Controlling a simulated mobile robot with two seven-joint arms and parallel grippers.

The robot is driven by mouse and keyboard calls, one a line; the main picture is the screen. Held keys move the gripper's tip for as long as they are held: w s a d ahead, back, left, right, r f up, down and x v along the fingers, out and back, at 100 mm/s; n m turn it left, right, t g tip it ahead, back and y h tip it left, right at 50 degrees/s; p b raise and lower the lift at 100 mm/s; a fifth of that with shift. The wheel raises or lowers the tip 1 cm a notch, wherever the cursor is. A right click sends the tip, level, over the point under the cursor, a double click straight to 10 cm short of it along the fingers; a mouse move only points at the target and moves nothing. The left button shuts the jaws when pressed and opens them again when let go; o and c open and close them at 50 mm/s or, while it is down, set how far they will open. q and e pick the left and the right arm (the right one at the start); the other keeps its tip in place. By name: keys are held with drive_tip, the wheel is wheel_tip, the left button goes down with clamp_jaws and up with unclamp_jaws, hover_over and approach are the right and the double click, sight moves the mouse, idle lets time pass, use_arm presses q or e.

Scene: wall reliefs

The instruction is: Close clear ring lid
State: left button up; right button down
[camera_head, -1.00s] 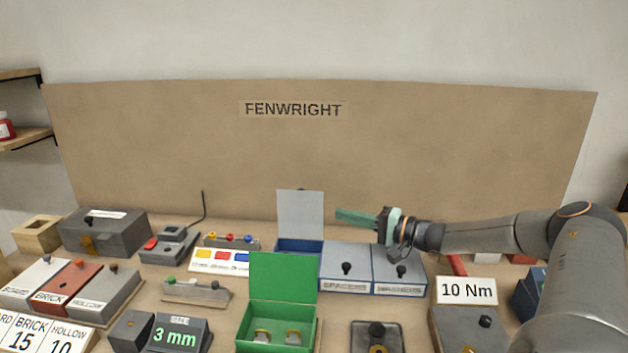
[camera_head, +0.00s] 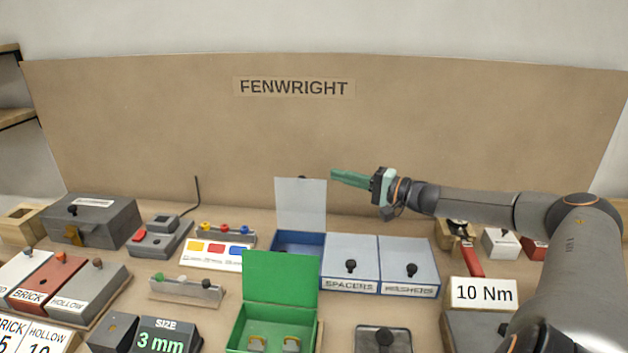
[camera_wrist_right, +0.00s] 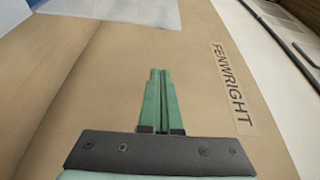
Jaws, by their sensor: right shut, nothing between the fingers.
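The clear ring lid appears to be the pale translucent panel (camera_head: 301,204), standing upright and open at the back of a blue box (camera_head: 297,242). Its edge also shows at the top left of the right wrist view (camera_wrist_right: 110,10). My right gripper (camera_head: 334,175) has green fingers, shut and empty, pointing left. The fingertips are just right of the panel's top edge and slightly above it, with no clear contact. The shut fingers also show in the right wrist view (camera_wrist_right: 159,75). My left gripper is not in view.
Closed SPACERS (camera_head: 350,262) and WASHERS (camera_head: 408,265) lids with black knobs stand right of the blue box. A green box with its lid (camera_head: 280,283) raised stands in front. A tan backboard (camera_head: 300,130) rises behind. Free air lies above the boxes.

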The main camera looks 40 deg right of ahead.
sight(302, 202)
drive_tip(key=w+a+p, duration=0.1)
drive_tip(key=w+a, duration=0.3)
drive_tip(key=a, duration=0.1)
idle(1.1)
drive_tip(key=shift+w+a, duration=0.1)
idle(0.4)
